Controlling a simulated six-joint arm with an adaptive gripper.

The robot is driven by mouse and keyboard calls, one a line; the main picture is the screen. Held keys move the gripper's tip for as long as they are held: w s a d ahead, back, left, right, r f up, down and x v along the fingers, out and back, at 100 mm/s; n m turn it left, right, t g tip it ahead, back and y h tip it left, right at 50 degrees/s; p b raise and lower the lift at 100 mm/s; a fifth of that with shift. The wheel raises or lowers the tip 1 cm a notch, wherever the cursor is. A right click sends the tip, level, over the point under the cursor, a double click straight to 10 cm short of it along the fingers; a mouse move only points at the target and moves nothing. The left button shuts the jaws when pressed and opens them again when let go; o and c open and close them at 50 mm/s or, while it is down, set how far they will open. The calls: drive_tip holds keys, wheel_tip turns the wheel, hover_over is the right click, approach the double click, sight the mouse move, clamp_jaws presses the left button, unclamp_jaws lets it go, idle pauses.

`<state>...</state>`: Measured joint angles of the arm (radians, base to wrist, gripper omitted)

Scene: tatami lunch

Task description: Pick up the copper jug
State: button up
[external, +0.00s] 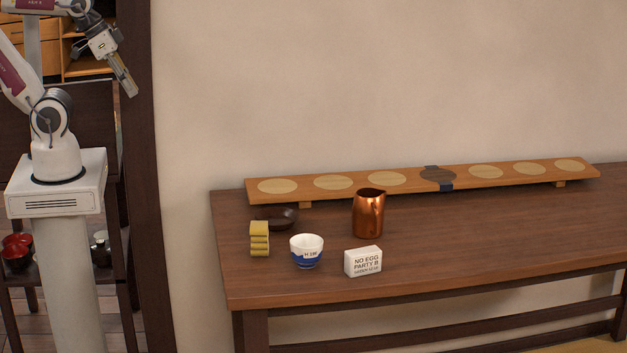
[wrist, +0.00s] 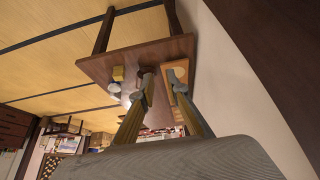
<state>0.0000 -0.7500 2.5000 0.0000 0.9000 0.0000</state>
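The copper jug (external: 368,214) stands upright on the dark wooden table in the external view, near the middle of the visible objects. It is shiny, with a spout at its rim. My gripper (external: 133,92) is high at the upper left, well away from the jug and pointing down to the right. In the wrist view the two fingers (wrist: 160,82) stand apart with nothing seen between them. The table is small and distant beyond them, and I cannot clearly make out the jug there.
A white-and-blue cup (external: 307,252), yellow stacked block (external: 260,239), dark bowl (external: 276,218) and white labelled block (external: 363,261) stand around the jug. A long raised board (external: 520,172) runs behind. The table (external: 480,235) is clear to the right. A dark post (external: 138,200) stands between my arm and the table.

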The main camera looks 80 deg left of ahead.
drive_tip(key=w+d+f+m+t+h, duration=0.1)
drive_tip(key=w+d, duration=0.3)
drive_tip(key=w, duration=0.7)
drive_tip(key=w+d+f+t, duration=0.1)
drive_tip(key=w+d, duration=0.3)
drive_tip(key=w, duration=0.8)
drive_tip(key=w+d+m+t+h, duration=0.15)
drive_tip(key=w+d, duration=0.25)
drive_tip(key=w, duration=0.7)
drive_tip(key=w+d+f+t, duration=0.2)
drive_tip(key=w+d+f, duration=0.5)
drive_tip(key=w+f, duration=0.5)
drive_tip(key=t, duration=0.2)
approach(370, 216)
drive_tip(key=shift+y, duration=0.25)
drive_tip(key=w+d, duration=0.1)
drive_tip(key=w+d+f, duration=0.1)
drive_tip(key=d, duration=0.1)
drive_tip(key=shift+w+d, duration=0.2)
drive_tip(key=shift+d, duration=0.05)
drive_tip(key=shift+d+f, duration=0.1)
drive_tip(key=shift+f, duration=0.35)
drive_tip(key=shift+w, duration=0.2)
drive_tip(key=shift+x, duration=1.15)
